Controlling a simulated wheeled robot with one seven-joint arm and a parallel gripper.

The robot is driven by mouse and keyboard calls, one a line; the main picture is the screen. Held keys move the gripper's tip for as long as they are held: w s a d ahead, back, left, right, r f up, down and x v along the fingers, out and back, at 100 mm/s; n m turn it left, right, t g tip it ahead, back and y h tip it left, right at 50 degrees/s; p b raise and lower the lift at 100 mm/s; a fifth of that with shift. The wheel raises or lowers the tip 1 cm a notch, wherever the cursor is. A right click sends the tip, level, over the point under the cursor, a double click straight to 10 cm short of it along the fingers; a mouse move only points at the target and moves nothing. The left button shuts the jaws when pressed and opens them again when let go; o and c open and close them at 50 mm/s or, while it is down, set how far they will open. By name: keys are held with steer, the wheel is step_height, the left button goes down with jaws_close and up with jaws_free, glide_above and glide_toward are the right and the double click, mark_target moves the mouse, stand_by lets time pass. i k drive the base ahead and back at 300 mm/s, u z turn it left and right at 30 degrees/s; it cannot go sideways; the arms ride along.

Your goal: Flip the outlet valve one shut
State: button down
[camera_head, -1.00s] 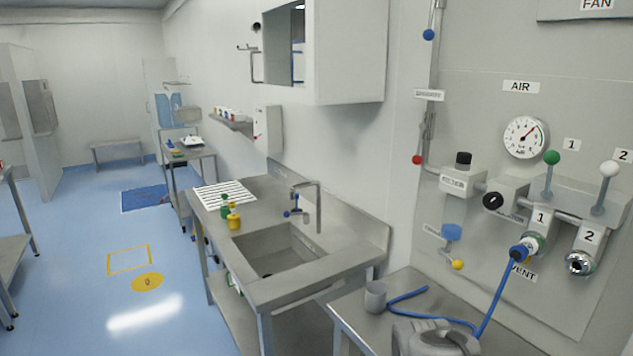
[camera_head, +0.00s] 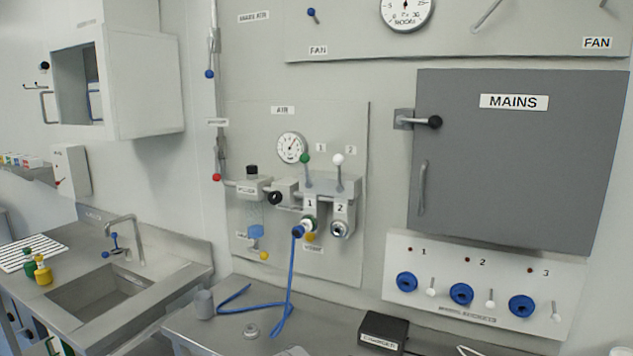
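The AIR panel (camera_head: 240,150) is on the wall in the middle of the view. Outlet valve one is a lever with a green ball (camera_head: 305,158) on top, standing upright above the outlet labelled 1 (camera_head: 309,212). A blue hose (camera_head: 291,270) is attached at outlet 1 and hangs down to the bench. Beside it, a lever with a white ball (camera_head: 338,159) stands upright above the outlet labelled 2 (camera_head: 341,217). A round pressure gauge (camera_head: 291,147) sits above them; its needle is too small to read. My gripper is not in view.
A bench (camera_head: 225,318) under the panel carries a grey cup (camera_head: 204,304), the hose and a black box (camera_head: 383,331). A sink counter (camera_head: 150,262) is at left. The grey MAINS cabinet (camera_head: 515,165) and a panel with blue sockets (camera_head: 461,294) are at right.

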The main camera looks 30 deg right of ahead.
mark_target(305, 158)
steer(key=u, duration=0.5)
steer(key=i, duration=0.6)
steer(key=u, duration=0.35)
